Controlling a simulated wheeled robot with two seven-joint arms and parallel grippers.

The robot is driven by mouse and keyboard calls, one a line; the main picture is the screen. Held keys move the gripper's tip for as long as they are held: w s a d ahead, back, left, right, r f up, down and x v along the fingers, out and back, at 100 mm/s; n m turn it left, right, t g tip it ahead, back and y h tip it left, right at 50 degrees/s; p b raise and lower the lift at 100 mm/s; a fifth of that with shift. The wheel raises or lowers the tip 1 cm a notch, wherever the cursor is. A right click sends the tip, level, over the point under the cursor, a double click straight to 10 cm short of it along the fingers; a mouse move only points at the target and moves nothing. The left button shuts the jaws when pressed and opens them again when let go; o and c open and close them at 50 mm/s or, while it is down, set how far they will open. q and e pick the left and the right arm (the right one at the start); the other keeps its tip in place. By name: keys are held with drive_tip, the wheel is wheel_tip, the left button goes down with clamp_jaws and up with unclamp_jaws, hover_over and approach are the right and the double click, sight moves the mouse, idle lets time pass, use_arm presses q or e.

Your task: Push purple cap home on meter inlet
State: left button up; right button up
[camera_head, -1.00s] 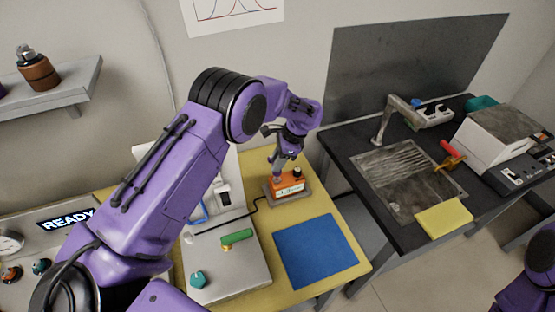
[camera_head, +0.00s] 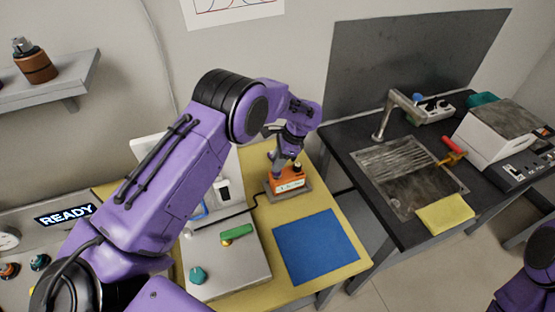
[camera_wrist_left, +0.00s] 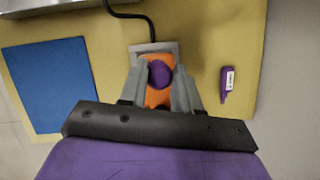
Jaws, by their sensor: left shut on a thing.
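The orange meter (camera_head: 289,184) stands on a grey base at the back of the yellow table, with a pale display on its front. My left gripper (camera_head: 277,165) reaches down over the meter's left part. In the left wrist view, its two grey fingers (camera_wrist_left: 161,85) are shut on the round purple cap (camera_wrist_left: 160,73), with the orange meter (camera_wrist_left: 157,98) directly beneath. The inlet is hidden under the cap, and I cannot tell how far down the cap sits. My right gripper is out of view.
A blue mat (camera_head: 316,248) lies in front of the meter. A grey instrument with a green handle (camera_head: 236,232) is at its left, and a black cable runs to the meter. A small purple bottle (camera_wrist_left: 227,83) lies nearby in the wrist view. A dark bench stands right.

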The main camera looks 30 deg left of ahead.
use_arm(q)
drive_tip(key=shift+f, duration=0.35)
drive_tip(key=o, duration=1.1)
drive_tip(key=shift+r, duration=0.15)
drive_tip(key=b+v, duration=0.3)
drive_tip(key=v, duration=0.7)
drive_tip(key=shift+r, duration=0.2)
